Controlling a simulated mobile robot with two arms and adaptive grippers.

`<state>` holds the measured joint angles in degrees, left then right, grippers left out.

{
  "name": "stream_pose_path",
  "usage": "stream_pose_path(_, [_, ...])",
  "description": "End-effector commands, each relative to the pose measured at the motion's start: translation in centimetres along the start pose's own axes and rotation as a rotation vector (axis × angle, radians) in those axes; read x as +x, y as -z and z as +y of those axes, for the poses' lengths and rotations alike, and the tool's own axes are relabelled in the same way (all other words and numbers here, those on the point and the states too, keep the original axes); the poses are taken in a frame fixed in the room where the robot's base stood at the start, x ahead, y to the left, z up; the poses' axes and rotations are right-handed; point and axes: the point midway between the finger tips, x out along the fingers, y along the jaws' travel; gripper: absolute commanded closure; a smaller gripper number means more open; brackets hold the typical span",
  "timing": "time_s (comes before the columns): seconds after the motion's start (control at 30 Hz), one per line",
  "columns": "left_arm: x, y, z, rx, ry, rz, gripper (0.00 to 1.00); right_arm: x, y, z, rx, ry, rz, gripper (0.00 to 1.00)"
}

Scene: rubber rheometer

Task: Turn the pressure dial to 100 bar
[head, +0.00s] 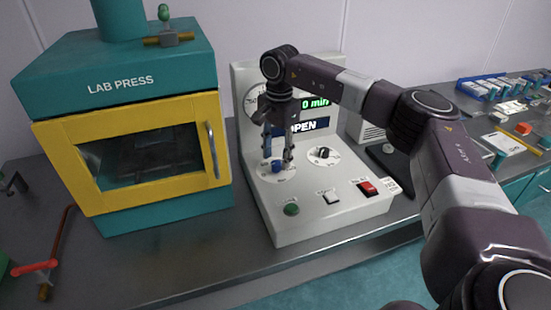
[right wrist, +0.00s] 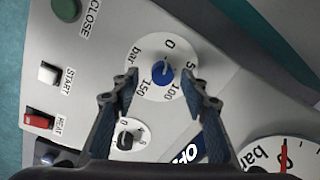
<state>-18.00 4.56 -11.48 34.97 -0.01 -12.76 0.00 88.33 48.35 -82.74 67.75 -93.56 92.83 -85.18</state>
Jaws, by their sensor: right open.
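The pressure dial is a blue knob (head: 277,167) on a white round scale on the control panel. In the right wrist view the blue knob (right wrist: 163,76) shows a scale marked 0, 50, 100, 150 and bar, and its white mark points about toward 0. My right gripper (head: 277,158) is open above the dial, pointing down. In the right wrist view its fingers (right wrist: 167,88) stand on either side of the knob, apart from it. A pressure gauge (right wrist: 282,158) with a red needle is partly cut off. My left gripper is not in view.
A black knob (head: 323,153) sits right of the dial. A green button (head: 291,209), white START switch (head: 331,197) and red HEAT switch (head: 367,188) line the front. The yellow-doored lab press (head: 135,150) stands left. My right arm partly hides the display reading OPEN.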

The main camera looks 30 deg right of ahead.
Motion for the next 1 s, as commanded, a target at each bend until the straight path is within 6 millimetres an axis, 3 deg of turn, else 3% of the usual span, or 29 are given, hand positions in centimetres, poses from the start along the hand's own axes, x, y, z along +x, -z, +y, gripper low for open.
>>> stream_pose_path(0.2, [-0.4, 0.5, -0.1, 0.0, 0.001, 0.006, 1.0, 2.0, 0.0, 0.0, 0.0, 0.0, 0.0, 0.59])
stream_pose_path(0.4, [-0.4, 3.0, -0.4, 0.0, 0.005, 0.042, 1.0, 2.3, 0.0, 0.0, 0.0, 0.001, 0.0, 0.59])
stream_pose_path(0.5, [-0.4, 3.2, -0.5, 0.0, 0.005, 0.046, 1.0, 2.3, 0.0, 0.0, 0.0, 0.001, -0.001, 0.6])
stream_pose_path(0.87, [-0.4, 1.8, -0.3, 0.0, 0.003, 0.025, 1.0, 2.3, -0.1, -0.1, 0.0, 0.001, -0.001, 1.0])
stream_pose_path(1.0, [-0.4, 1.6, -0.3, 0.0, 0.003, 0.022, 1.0, 2.2, -0.1, -0.1, 0.004, 0.001, -0.001, 1.0])
